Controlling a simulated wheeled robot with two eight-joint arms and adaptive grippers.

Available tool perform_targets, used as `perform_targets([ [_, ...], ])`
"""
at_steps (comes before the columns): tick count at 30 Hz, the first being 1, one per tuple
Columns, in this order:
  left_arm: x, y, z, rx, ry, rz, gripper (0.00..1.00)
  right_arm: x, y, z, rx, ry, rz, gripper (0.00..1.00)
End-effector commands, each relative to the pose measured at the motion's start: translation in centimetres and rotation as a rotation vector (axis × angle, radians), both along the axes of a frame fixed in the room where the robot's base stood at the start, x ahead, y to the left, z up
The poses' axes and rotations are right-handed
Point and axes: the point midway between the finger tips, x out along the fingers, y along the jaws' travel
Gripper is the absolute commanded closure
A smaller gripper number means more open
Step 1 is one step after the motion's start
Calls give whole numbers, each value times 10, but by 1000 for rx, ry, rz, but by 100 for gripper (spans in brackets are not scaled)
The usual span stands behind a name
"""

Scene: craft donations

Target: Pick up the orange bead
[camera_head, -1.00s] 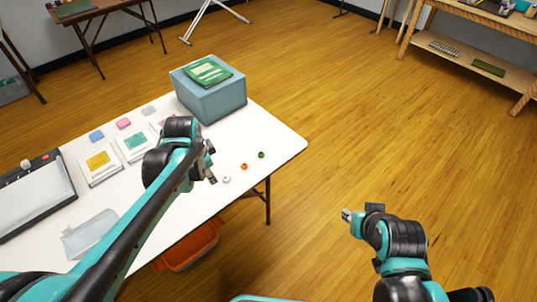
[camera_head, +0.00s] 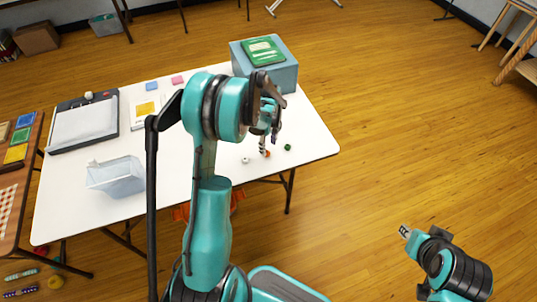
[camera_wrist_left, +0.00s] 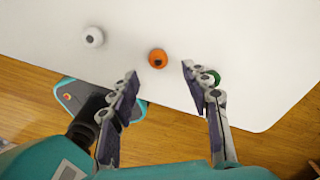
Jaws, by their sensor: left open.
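The orange bead (camera_head: 267,154) lies on the white table (camera_head: 318,150) near its right front edge. In the left wrist view the orange bead (camera_wrist_left: 158,58) sits just beyond the fingertips, between their lines. My left gripper (camera_head: 268,140) is open and empty, pointing down close to the bead; it also shows in the left wrist view (camera_wrist_left: 158,78). A white bead (camera_head: 245,160) lies to the left and a green bead (camera_head: 288,147) to the right; in the wrist view a fingertip partly covers the green bead (camera_wrist_left: 212,76). My right gripper (camera_head: 405,232) is off the table, its opening too small to tell.
A blue box (camera_head: 280,75) with a green packet (camera_head: 262,51) on it stands at the table's back right. A clear bin (camera_head: 116,177) and a paper trimmer (camera_head: 84,124) are on the left. Open floor lies right of the table.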

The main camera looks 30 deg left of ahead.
Motion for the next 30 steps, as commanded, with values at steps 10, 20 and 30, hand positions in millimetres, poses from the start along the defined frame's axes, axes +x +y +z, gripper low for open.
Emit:
perform_targets([
  [10, 0, 6, -44, 0, -1, 1, 52, 0, 0, -22, 0, 0, 0, 71],
  [20, 0, 6, -42, 0, -1, 1, 85, 0, 0, -20, 0, 0, 0, 71],
  [30, 0, 6, -42, 0, -1, 1, 87, 0, 0, -20, 0, 0, 0, 71],
])
